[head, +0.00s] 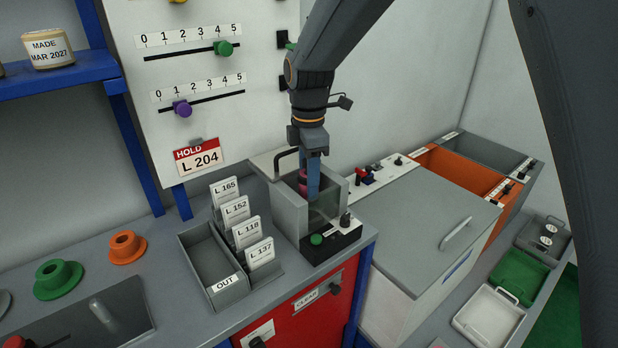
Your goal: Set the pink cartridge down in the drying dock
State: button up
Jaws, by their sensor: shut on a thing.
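My gripper (309,185) points down into an open-topped grey box (289,212) with a see-through front, on the counter's right part. Its blue fingers are inside the box's opening. A pink thing (302,179), which looks like the pink cartridge, shows as a small strip beside the fingers, and my gripper is shut on it. Most of it is hidden by the fingers and the box walls. I cannot tell whether it touches the box floor. No label reading drying dock is legible.
A black base with a green button (316,239) fronts the box. Left of it stand a card rack (247,238) and an OUT tray (228,284). A large grey lidded chest (425,225) is to the right. The wall panel (205,65) with sliders rises behind.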

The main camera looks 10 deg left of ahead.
jog(key=shift+f, duration=0.25)
